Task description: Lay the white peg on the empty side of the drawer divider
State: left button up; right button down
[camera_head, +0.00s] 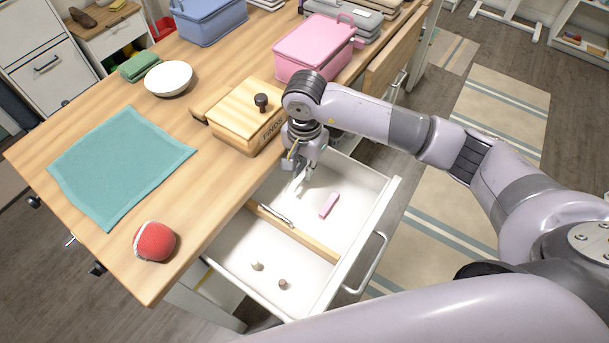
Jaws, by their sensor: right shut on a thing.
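The white drawer (385,200) is pulled out, and a wooden divider (312,243) splits it in two. A pink block (328,205) lies in the far compartment. My right gripper (301,184) points down over the far compartment, left of the pink block. It is shut on a small pale thing that looks like the white peg, mostly hidden by the fingers. My left gripper is out of view.
A wooden box (240,118) with a dark knob stands on the table close behind my right gripper. A teal cloth (118,165), a red ball (155,241), a white bowl (169,78) and a pink case (313,50) are also there. The drawer's front handle (375,262) sticks out.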

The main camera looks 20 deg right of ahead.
aim_at(304, 171)
notch_tip(304, 171, down, 4)
jog(key=shift+f, duration=0.15)
jog(key=shift+f, duration=0.15)
jog(key=c, duration=1.7)
grip_release()
jog(key=shift+o, duration=0.2)
jog(key=shift+r, duration=0.2)
